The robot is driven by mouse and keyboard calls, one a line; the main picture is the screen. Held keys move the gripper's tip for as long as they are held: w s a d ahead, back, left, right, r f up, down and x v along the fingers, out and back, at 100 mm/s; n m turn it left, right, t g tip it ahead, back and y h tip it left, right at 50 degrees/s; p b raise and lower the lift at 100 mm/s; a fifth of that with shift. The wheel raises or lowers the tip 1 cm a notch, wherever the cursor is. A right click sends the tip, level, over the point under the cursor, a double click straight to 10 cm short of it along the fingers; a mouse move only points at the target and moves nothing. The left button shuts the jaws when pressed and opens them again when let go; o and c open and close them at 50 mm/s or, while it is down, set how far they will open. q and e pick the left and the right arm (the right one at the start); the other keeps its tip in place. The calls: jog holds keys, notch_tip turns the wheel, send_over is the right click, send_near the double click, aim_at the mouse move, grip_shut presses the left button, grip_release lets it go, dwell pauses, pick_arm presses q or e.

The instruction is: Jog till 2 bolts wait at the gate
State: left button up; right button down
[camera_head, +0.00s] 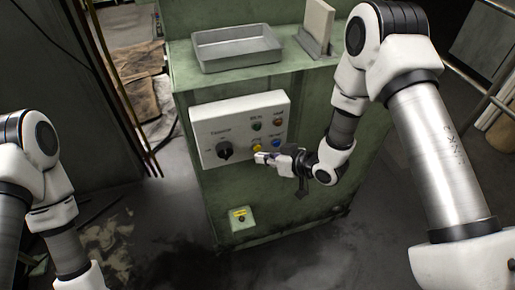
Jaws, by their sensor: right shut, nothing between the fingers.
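A white control panel (237,127) is fixed on the front of the green machine. It carries a black rotary knob (225,151) at lower left, a green button (256,126) and a red button (278,122) above, and a yellow button (257,148) and a blue button (276,144) below. My right gripper (262,157) is shut and empty, its tips at or just in front of the yellow button; I cannot tell whether they touch. My left arm shows at the left edge, its gripper out of view. No bolts or gate show.
An empty grey metal tray (237,62) sits on top of the green machine (200,88), beside an upright pale plate in a stand (316,32). A small box with a yellow label (239,217) is low on the front. Dark floor is open in front.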

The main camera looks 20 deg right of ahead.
jog(key=shift+w, duration=0.15)
jog(key=shift+w, duration=0.3)
jog(key=shift+w, duration=0.45)
dwell(0.5)
jog(key=shift+s, duration=0.1)
dwell(2.0)
jog(key=shift+s, duration=3.3)
